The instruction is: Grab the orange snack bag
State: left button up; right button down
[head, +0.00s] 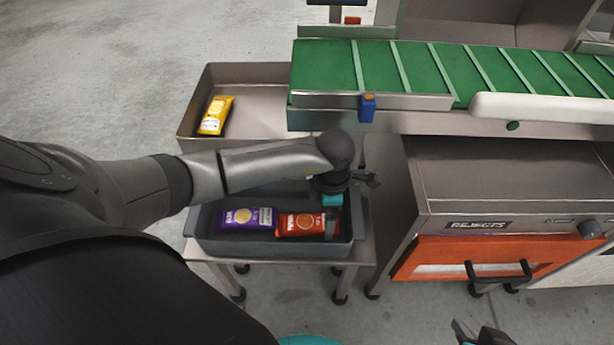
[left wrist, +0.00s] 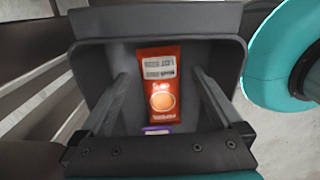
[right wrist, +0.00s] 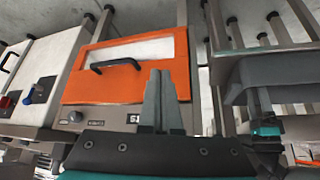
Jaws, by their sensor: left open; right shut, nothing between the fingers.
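The orange snack bag (head: 299,224) lies flat in the dark grey tray, at its right end. It also shows in the left wrist view (left wrist: 160,85), between the two spread fingers. My left gripper (left wrist: 163,95) is open and points down into the tray over the orange bag. In the head view the left gripper (head: 331,222) overlaps the bag's right end; I cannot tell whether the fingers touch it. My right gripper (head: 480,334) is at the bottom right, away from the tray. In the right wrist view its fingers (right wrist: 160,98) are together and empty.
A purple bag (head: 246,217) lies left of the orange one in the grey tray (head: 262,250). A yellow bag (head: 215,115) lies in a metal bin (head: 255,127) behind. A green conveyor (head: 430,68) runs at the back. An orange-fronted rejects cabinet (head: 430,257) stands right.

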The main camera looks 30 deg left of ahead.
pick_arm(q)
jog(key=shift+f+b, duration=0.55)
jog(key=shift+f, duration=0.35)
jog(key=shift+f+b, duration=0.35)
jog(key=shift+f, duration=0.4)
pick_arm(e)
jog(key=shift+w+a+t+y, duration=0.35)
jog(key=shift+w+a+t, duration=0.15)
jog(key=shift+a+t, duration=0.2)
jog(key=shift+w+a+t+y, duration=0.4)
jog(key=shift+w+a+t, duration=0.15)
jog(key=shift+a, duration=0.3)
jog(key=shift+w+a+t+y, duration=0.35)
jog(key=shift+w+a+t, duration=0.15)
jog(key=shift+a+t, duration=0.2)
pick_arm(q)
jog(key=c, duration=1.3)
pick_arm(e)
jog(key=shift+d, duration=0.1)
